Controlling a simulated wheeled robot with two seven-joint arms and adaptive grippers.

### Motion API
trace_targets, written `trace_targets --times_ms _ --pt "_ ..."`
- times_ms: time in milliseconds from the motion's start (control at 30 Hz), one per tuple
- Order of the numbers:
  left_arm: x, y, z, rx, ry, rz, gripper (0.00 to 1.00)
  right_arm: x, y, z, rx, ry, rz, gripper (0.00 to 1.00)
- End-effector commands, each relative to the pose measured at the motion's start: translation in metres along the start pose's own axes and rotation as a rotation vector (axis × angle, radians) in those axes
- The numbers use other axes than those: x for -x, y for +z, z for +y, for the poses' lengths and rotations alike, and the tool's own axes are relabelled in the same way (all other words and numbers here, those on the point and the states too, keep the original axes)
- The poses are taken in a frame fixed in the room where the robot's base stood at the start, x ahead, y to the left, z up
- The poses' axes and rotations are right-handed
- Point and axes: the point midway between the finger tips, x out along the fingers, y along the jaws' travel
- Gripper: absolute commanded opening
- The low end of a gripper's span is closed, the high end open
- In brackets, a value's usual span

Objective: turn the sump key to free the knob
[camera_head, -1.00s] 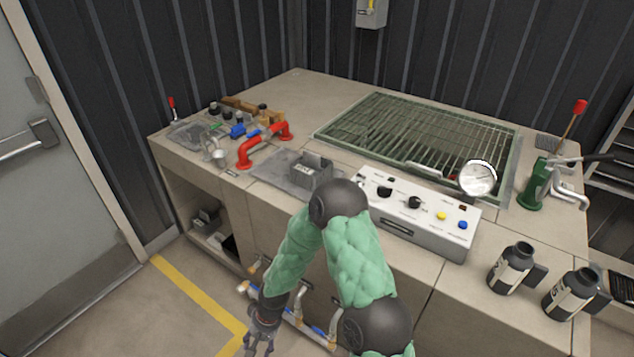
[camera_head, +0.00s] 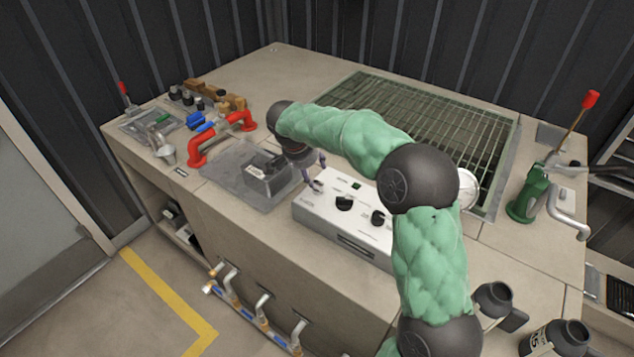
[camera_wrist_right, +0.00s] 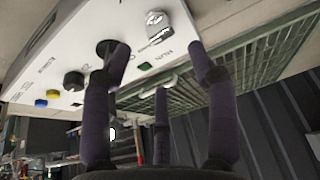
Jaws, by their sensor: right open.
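The white control panel (camera_head: 322,212) stands on the counter; it also shows upside down in the right wrist view (camera_wrist_right: 65,45). It carries two black knobs (camera_head: 344,203) (camera_head: 378,216) in the head view. In the right wrist view a silver key-like piece (camera_wrist_right: 156,25) sits on the panel near a "RUN" label, a little beyond the fingertips. A black knob (camera_wrist_right: 105,48) is close beside one finger; I cannot tell if they touch. My right gripper (camera_head: 316,176) is open and empty at the panel's left end (camera_wrist_right: 160,60). My left gripper is out of view.
A grey box (camera_head: 268,182) stands on a tray just left of my right gripper. Red pipe handles (camera_head: 200,150) are further left. A metal grate (camera_head: 440,115) lies behind my arm, a green hand pump (camera_head: 527,198) at the right. Black bottles (camera_head: 494,300) stand at the front right.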

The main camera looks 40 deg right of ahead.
Motion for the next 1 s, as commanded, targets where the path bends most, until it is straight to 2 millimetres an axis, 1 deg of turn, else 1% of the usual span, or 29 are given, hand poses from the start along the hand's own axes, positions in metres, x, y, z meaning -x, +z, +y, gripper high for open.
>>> trace_targets --times_ms 33,200,300,400,500,600,867,900,967,1000 --pt "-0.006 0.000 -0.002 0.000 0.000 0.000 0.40 -0.013 0.002 0.000 0.000 0.002 -0.001 0.59" --pt "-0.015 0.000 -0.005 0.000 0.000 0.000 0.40 -0.044 0.002 0.000 0.001 0.002 -0.003 0.59" --pt "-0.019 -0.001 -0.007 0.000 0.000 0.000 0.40 -0.059 0.002 0.000 0.001 0.001 -0.003 0.59" --pt "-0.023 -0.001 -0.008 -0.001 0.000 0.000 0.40 -0.070 0.002 0.000 0.001 0.000 -0.002 0.59" --pt "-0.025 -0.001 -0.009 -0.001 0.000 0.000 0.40 -0.078 0.001 0.000 0.002 -0.001 -0.002 0.59" --pt "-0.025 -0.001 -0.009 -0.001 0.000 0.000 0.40 -0.082 0.001 -0.001 0.002 -0.001 -0.002 0.59" --pt "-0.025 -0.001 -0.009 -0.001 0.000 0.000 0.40 -0.082 0.001 -0.001 0.002 -0.002 -0.002 0.59" --pt "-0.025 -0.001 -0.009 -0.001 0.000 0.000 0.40 -0.082 0.001 -0.001 0.002 -0.002 -0.002 0.56" --pt "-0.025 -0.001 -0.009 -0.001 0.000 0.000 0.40 -0.082 0.001 -0.001 0.002 -0.002 -0.002 0.39" --pt "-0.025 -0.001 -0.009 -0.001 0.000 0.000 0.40 -0.082 0.001 -0.001 0.002 -0.002 -0.002 0.28"
